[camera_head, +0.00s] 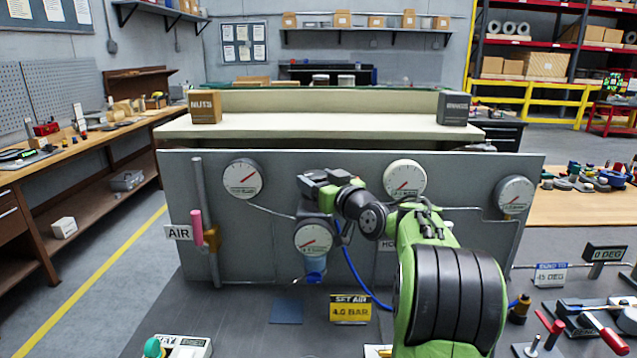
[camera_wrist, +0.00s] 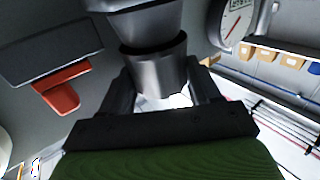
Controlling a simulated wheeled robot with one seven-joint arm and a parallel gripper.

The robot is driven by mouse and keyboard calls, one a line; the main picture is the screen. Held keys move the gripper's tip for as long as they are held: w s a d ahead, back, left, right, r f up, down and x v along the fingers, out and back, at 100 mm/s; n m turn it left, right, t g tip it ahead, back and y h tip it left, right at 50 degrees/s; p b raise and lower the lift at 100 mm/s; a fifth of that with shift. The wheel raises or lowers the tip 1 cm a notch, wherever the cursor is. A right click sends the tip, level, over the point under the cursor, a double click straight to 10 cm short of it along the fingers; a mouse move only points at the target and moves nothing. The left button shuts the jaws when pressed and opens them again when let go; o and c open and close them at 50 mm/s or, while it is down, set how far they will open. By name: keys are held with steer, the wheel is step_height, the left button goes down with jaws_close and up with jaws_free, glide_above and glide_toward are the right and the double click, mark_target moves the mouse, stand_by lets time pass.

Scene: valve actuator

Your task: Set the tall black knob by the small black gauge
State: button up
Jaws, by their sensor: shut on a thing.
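The small black-rimmed gauge (camera_head: 313,238) is at the middle of the grey panel, with a red needle on a white dial. My gripper (camera_head: 318,188) is right above the gauge and hides most of the knob there. In the wrist view, the tall black knob (camera_wrist: 158,72) is a dark, shiny cylinder between the two fingers of my gripper (camera_wrist: 162,95), which is shut on it. A yellow and black sign (camera_head: 350,309) below reads "SET AIR 4.0 BAR".
Larger gauges are at the panel's left (camera_head: 242,178), centre (camera_head: 404,177) and right (camera_head: 515,195). A pink-handled lever (camera_head: 196,223) stands by the AIR label (camera_head: 179,233). A blue hose (camera_head: 355,270) runs down beside my arm. A red-orange part (camera_wrist: 62,90) shows in the wrist view.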

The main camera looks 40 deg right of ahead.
steer(key=m+h+b, duration=0.1)
steer(key=h, duration=0.1)
steer(key=a+m+g+h+b, duration=0.1)
steer(key=m+h, duration=0.1)
steer(key=shift+w+f+h, duration=0.1)
steer(key=shift+w+h, duration=0.05)
steer(key=shift+h, duration=0.25)
steer(key=m+g+h, duration=0.1)
steer(key=h, duration=0.1)
steer(key=m+g+h+b, duration=0.1)
steer(key=m+h, duration=0.1)
steer(key=shift+w+a, duration=0.15)
steer(key=m+g+h, duration=0.3)
steer(key=shift+w+a+h, duration=0.1)
steer(key=shift+h, duration=0.3)
steer(key=shift+m+g+h+p, duration=0.55)
steer(key=shift+m+g+h, duration=0.45)
steer(key=shift+g, duration=0.4)
steer(key=shift+m, duration=0.3)
steer(key=o, duration=1)
steer(key=shift+o, duration=0.2)
